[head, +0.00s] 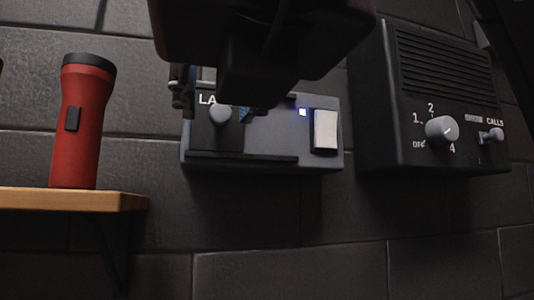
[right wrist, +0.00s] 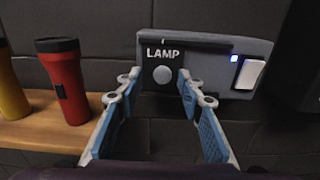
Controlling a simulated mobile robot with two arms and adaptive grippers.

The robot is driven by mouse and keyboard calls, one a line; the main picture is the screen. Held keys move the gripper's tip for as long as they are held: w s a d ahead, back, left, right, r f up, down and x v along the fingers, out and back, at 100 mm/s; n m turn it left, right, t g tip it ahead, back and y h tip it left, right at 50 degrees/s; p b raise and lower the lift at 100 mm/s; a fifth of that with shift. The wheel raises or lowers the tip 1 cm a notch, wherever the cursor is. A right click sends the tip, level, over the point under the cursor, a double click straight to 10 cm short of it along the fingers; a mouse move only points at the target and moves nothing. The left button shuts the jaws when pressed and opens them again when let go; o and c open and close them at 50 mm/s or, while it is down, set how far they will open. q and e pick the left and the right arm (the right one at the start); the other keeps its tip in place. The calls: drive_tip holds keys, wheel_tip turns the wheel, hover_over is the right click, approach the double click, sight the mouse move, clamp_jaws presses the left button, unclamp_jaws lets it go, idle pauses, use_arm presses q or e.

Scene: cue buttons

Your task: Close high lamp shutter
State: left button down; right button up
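The lamp box (head: 312,163) is a grey wall unit in the middle of the head view, and it also shows in the right wrist view (right wrist: 215,48). Its shutter is a black panel (right wrist: 150,63) marked LAMP at the box's left end, with a round grey knob (head: 220,114). Dark rails run above and below it. My right gripper (right wrist: 159,75) is open, with one fingertip on each side of the knob in the right wrist view. I cannot tell whether they touch it. My right wrist hides the box's upper part in the head view. My left gripper is not in view.
A white rocker switch (head: 325,131) and a lit blue light (head: 303,112) are on the box's right side. A black intercom (head: 430,100) with dial stands right of it. A red flashlight (head: 80,130) stands on a wooden shelf (head: 75,200) at left, beside a yellow one (right wrist: 10,90).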

drive_tip(key=v, duration=1)
drive_tip(key=shift+s+a, duration=0.3)
drive_tip(key=shift+s, duration=0.1)
drive_tip(key=shift+w, duration=0.2)
